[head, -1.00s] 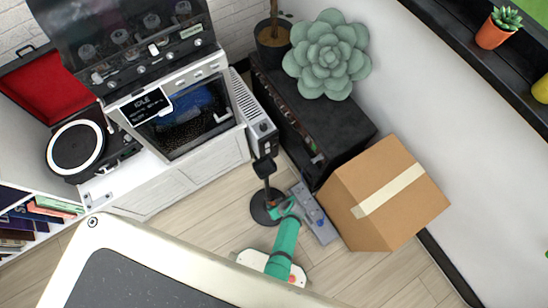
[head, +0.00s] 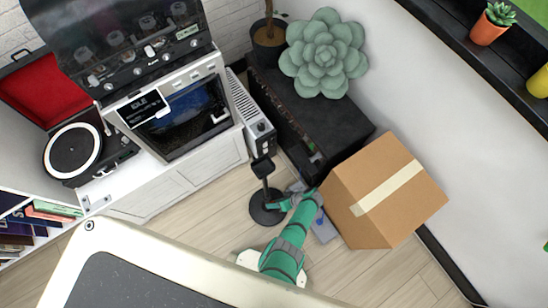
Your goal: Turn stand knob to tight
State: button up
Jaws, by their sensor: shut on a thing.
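A black stand has a round base (head: 262,210) on the floor, a thin upright pole and a small dark head (head: 263,167) on top. My green arm reaches up from the bottom of the head view. My gripper (head: 281,203) is at the right side of the stand's pole, low down near the base. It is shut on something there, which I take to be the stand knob. The knob is hidden by the gripper and too small to make out, so its turned position cannot be seen.
A cardboard box (head: 388,190) stands close on the right of my arm. A grey-blue flat object (head: 324,228) lies on the floor, partly behind my arm. A black cabinet (head: 335,125) is behind, and a white heater-like unit (head: 250,115) beside it. Floor is clear left of the stand.

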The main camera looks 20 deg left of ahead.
jog(key=shift+w+d+g+y, duration=0.2)
jog(key=shift+w+g+y, duration=0.2)
dwell(0.5)
jog(key=o, duration=0.9)
jog(key=shift+c, duration=0.2)
jog(key=shift+o, duration=0.9)
jog(key=shift+s+f, duration=0.1)
jog(key=shift+s, duration=0.05)
jog(key=v, duration=1)
jog(key=shift+d+r, duration=0.2)
jog(key=shift+r, duration=0.05)
